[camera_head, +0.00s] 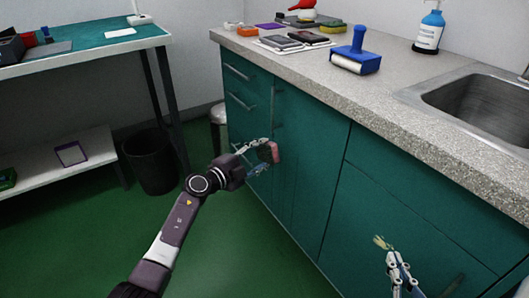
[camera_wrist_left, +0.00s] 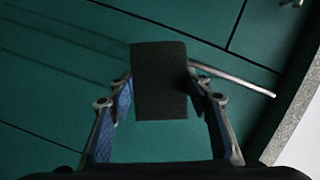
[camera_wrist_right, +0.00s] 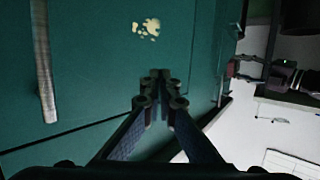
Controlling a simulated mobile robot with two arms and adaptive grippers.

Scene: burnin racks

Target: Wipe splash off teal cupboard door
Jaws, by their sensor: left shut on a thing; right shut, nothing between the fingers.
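A cream-yellow splash (camera_head: 381,243) is on the teal cupboard door (camera_head: 380,205), and it also shows in the right wrist view (camera_wrist_right: 147,28). My left gripper (camera_head: 262,156) is shut on a pink and dark sponge (camera_head: 274,152), in front of the teal fronts left of the splash. In the left wrist view the sponge's dark face (camera_wrist_left: 160,85) shows between the fingers; I cannot tell whether it touches the front. My right gripper (camera_head: 392,258) is shut and empty, just below the splash in the head view. In the right wrist view its fingertips (camera_wrist_right: 160,76) are together.
Drawer handles stick out. A black bin (camera_head: 150,160) and a green-topped bench (camera_head: 90,50) stand left.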

